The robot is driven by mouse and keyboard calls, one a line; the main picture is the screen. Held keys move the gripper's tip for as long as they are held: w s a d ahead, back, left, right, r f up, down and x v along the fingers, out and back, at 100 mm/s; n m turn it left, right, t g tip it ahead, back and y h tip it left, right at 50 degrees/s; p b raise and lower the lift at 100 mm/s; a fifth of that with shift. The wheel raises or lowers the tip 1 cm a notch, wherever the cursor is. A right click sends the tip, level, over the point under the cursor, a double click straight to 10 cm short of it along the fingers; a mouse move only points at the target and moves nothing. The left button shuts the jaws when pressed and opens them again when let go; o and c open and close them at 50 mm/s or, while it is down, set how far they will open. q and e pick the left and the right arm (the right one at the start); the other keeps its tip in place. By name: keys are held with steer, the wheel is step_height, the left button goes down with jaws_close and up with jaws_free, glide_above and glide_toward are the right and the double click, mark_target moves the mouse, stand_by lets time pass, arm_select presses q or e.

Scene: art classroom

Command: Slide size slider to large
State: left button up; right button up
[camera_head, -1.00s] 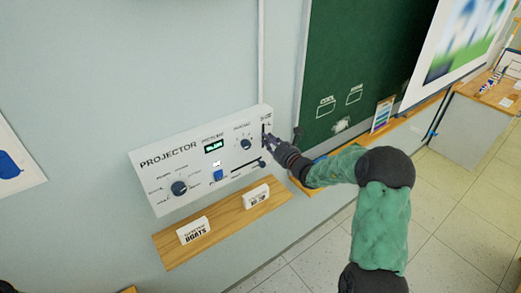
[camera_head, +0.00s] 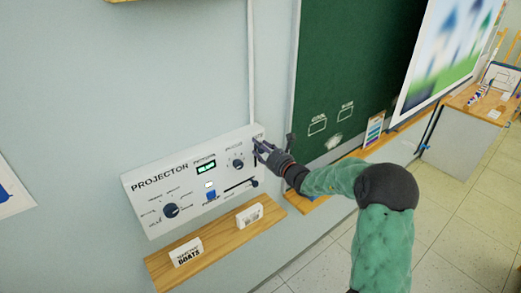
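The white projector panel (camera_head: 135,200) is tilted in view on the wall at lower left. A short vertical slider (camera_head: 254,157) is at its upper right corner, mostly hidden by my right gripper. A long horizontal slider (camera_head: 238,187) runs below, its dark knob at the right end. The labels are too small to tell which is the size slider. My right gripper (camera_head: 260,148) comes in from the right, its fingertips at the vertical slider. I cannot tell whether the fingers are open or shut. My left gripper is not in view.
Below the panel, a wooden shelf (camera_head: 217,238) holds a boats sign (camera_head: 186,252) and a second white sign (camera_head: 249,215). A green chalkboard (camera_head: 350,70) stands to the right, with a blurred projected picture of houses (camera_head: 450,50) beyond it. A desk (camera_head: 470,115) stands far right.

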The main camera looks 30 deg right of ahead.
steer(key=shift+d+f, duration=0.15)
steer(key=shift+s, duration=0.25)
steer(key=s, duration=1.1)
steer(key=shift+s+d, duration=0.25)
steer(key=shift+d, duration=0.05)
steer(key=a+f+n+g+y+b, duration=0.25)
steer(key=a+f, duration=0.35)
steer(key=f, duration=0.3)
steer(key=a+f+n+g+y+b, duration=0.25)
steer(key=a+f, duration=0.35)
steer(key=f, duration=0.3)
steer(key=s+a+f+n+g+b, duration=0.4)
steer(key=s+a+f+n, duration=0.3)
steer(key=f, duration=0.8)
steer(key=s+a+f+n+g+h+b, duration=0.1)
steer(key=s+a+f+n+g+b, duration=0.3)
steer(key=s+a+f+n+b, duration=0.3)
steer(key=s+a+f+n+g+h+b, duration=0.1)
steer(key=s+a+f+n+g+b, duration=0.3)
steer(key=f+n, duration=0.9)
steer(key=s+a+f+b, duration=0.1)
steer(key=s+a+f, duration=0.1)
steer(key=f, duration=0.4)
steer(key=s+a+f+b, duration=0.1)
steer(key=s+a+f, duration=0.1)
steer(key=f, duration=0.4)
steer(key=shift+s+f+n+g, duration=0.3)
steer(key=shift+s+g, duration=0.1)
steer(key=shift+s, duration=0.2)
